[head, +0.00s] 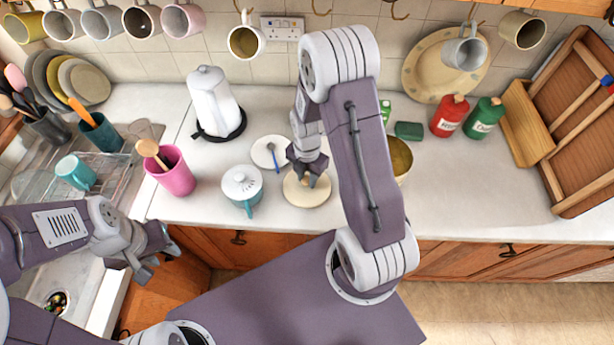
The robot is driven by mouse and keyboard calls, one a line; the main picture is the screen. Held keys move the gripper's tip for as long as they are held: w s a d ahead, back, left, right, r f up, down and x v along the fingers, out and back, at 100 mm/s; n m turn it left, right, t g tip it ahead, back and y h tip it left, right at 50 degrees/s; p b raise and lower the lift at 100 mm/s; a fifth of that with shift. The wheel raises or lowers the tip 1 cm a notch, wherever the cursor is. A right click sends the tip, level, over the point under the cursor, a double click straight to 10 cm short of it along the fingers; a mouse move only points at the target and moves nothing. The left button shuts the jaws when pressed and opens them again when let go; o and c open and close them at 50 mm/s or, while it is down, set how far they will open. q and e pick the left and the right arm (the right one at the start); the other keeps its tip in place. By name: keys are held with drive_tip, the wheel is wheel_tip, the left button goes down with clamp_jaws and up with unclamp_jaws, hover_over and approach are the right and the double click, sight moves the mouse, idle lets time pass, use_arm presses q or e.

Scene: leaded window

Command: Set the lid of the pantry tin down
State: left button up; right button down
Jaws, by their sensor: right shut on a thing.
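The pantry tin's lid (300,197) is a round cream disc with a wooden knob, low over the worktop near its front edge. My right gripper (309,175) is above it, pointing down and shut on the knob. The lid looks level; I cannot tell whether it touches the worktop. An open round container (399,158) with a yellowish inside, perhaps the tin, stands to the right, partly hidden by my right arm. My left gripper (158,262) is open and empty, in front of the worktop at the left.
Worktop at right front is clear.

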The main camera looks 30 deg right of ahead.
sight(307, 180)
drive_tip(key=shift+f, duration=0.2)
drive_tip(key=c, duration=1.1)
unclamp_jaws()
drive_tip(key=shift+r, duration=0.1)
drive_tip(key=shift+r, duration=0.1)
wheel_tip(307, 180, up, 12)
drive_tip(key=s+a+m, duration=0.2)
drive_tip(key=s+m, duration=0.2)
drive_tip(key=m, duration=0.8)
drive_tip(key=s+a+f+m+t, duration=0.1)
drive_tip(key=s+a+m, duration=0.2)
drive_tip(key=m, duration=0.8)
drive_tip(key=shift+s+f+m, duration=0.25)
drive_tip(key=shift+s+m, duration=0.15)
drive_tip(key=shift+s, duration=0.4)
